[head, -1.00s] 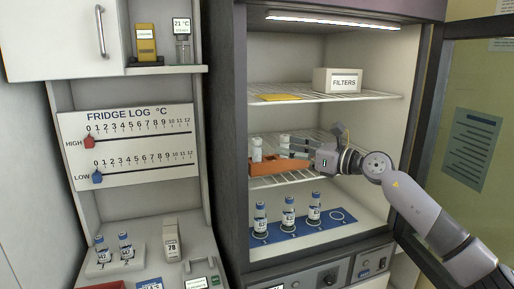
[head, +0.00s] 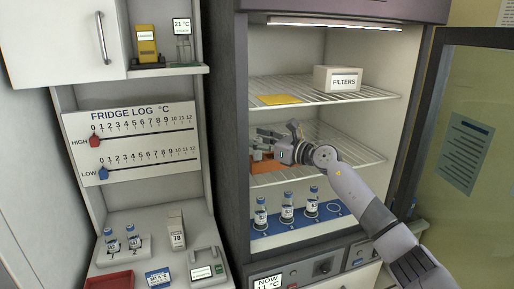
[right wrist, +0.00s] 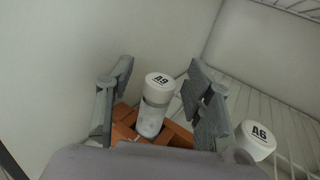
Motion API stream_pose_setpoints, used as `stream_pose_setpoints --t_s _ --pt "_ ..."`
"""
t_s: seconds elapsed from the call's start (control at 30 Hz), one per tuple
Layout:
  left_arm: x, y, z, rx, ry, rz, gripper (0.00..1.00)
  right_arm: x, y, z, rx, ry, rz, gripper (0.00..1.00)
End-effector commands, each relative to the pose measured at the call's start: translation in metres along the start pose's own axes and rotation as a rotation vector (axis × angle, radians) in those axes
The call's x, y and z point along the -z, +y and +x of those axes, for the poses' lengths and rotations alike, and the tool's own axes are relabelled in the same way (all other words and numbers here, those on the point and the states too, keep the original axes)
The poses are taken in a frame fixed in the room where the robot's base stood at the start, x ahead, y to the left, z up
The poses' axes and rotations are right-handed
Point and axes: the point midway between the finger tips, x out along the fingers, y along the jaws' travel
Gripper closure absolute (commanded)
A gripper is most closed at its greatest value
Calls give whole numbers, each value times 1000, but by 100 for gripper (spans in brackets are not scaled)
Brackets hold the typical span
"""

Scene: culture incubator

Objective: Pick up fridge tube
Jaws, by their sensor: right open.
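Two white-capped tubes stand in an orange rack (head: 264,166) on the middle wire shelf of the open incubator. In the right wrist view, the tube marked A9 (right wrist: 154,112) stands upright between the two grey fingers of my right gripper (right wrist: 160,88), with gaps on both sides. The tube marked A6 (right wrist: 256,141) is outside the right finger, on the right. The orange rack shows below the fingers (right wrist: 125,128). In the head view, my right gripper (head: 268,138) is open over the rack and hides most of the tubes. My left gripper is not in view.
The upper wire shelf holds a FILTERS box (head: 337,79) and a yellow sheet (head: 279,100). Below, several capped vials (head: 287,207) stand on a blue mat (head: 262,236). The incubator's left wall is close to the rack. The open door (head: 462,150) is at right.

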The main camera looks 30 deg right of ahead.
Motion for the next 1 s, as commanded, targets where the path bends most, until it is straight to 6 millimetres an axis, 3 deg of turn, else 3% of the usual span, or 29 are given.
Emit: stream_pose_setpoints --t_s 0.27,1.0 --pt "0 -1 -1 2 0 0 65 1 0 2 0 1 -1 53" --pt "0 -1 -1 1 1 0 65 1 0 2 0 1 -1 100"
